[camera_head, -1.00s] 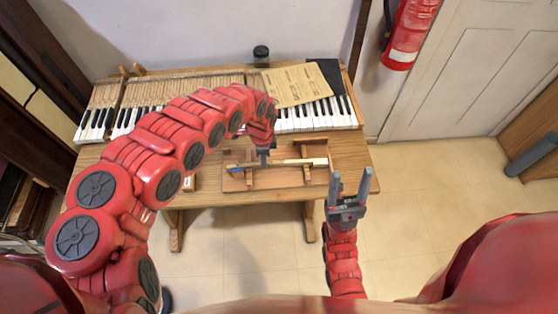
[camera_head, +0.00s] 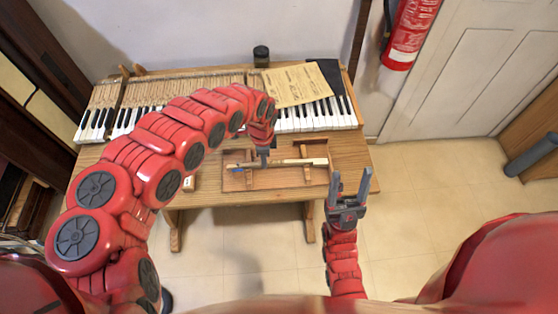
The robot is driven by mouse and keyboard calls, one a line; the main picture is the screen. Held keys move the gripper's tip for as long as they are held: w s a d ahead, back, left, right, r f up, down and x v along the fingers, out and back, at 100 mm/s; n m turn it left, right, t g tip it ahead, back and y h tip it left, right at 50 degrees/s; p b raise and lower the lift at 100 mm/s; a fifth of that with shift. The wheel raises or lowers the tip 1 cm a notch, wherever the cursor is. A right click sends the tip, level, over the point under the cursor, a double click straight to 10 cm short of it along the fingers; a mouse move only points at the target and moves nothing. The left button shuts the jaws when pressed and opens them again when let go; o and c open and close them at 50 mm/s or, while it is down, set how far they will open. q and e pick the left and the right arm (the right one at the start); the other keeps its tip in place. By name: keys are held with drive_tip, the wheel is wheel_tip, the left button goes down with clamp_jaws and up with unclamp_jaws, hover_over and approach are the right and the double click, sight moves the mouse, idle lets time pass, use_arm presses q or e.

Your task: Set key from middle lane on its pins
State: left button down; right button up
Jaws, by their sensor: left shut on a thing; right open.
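A long pale wooden key (camera_head: 300,163) lies across the wooden cradle (camera_head: 262,182) on the front of the bench, its white end to the right and a blue mark near its left end. My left gripper (camera_head: 264,160) points down and is shut on the key left of its middle. Its fingertips are small in the view. My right gripper (camera_head: 348,192) is open and empty, fingers up, in front of the bench's right end. The keyboard (camera_head: 310,116) lies along the back of the bench. Its middle is partly hidden by my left arm, and I cannot make out the pins.
A tan paper sheet (camera_head: 297,85) lies over the keyboard's right part. A dark jar (camera_head: 261,56) stands behind it. Bare bench (camera_head: 350,150) is clear at the right. A fire extinguisher (camera_head: 408,35) hangs at the right.

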use_arm(q)
drive_tip(key=shift+r, duration=0.2)
wheel_tip(320, 180, up, 8)
drive_tip(key=p, duration=0.7)
drive_tip(key=shift+p, duration=0.3)
